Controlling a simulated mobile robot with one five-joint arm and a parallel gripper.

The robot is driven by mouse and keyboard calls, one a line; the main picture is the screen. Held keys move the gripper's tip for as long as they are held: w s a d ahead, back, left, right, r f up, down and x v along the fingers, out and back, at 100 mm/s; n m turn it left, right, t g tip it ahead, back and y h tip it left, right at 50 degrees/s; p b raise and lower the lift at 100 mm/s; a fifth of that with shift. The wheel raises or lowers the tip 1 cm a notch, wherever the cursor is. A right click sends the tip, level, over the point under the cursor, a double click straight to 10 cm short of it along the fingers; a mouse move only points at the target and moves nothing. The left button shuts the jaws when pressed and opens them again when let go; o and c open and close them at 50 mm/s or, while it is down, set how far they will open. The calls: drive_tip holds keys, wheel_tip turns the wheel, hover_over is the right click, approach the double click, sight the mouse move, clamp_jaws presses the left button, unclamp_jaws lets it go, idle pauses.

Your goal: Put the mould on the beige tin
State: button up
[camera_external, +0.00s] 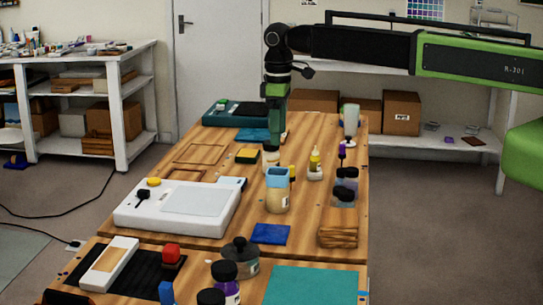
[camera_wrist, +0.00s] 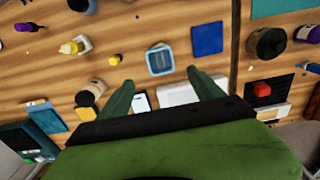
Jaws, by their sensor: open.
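The mould (camera_external: 278,174) is a small light-blue square piece. It sits on top of the beige tin (camera_external: 277,201) near the middle of the table. In the wrist view the mould (camera_wrist: 159,60) is seen from above, with a pale blue rim and a darker inside, and it hides most of the tin. My gripper (camera_external: 273,140) points down over the table, behind the tin in the external view. In the wrist view my gripper (camera_wrist: 163,82) has its two green fingers spread apart with nothing held. The mould is just beyond the fingertips, apart from them.
A white light pad (camera_external: 185,207) lies left of the tin and a blue mat (camera_external: 271,234) in front. A yellow bottle (camera_external: 315,163), dark-capped jars (camera_external: 346,190) and a wooden block (camera_external: 338,231) stand to the right. Another jar (camera_external: 271,158) stands behind the tin.

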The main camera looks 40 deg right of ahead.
drive_tip(key=s+d+m, duration=0.3)
drive_tip(key=s+d, duration=0.1)
drive_tip(key=d, duration=0.7)
drive_tip(key=s+d+m, duration=0.3)
drive_tip(key=s+d, duration=0.1)
drive_tip(key=d, duration=0.8)
drive_tip(key=s+d+m, duration=0.3)
drive_tip(key=s+d, duration=0.1)
drive_tip(key=d, duration=0.7)
drive_tip(key=shift+s+d, duration=0.25)
drive_tip(key=shift+s, duration=0.05)
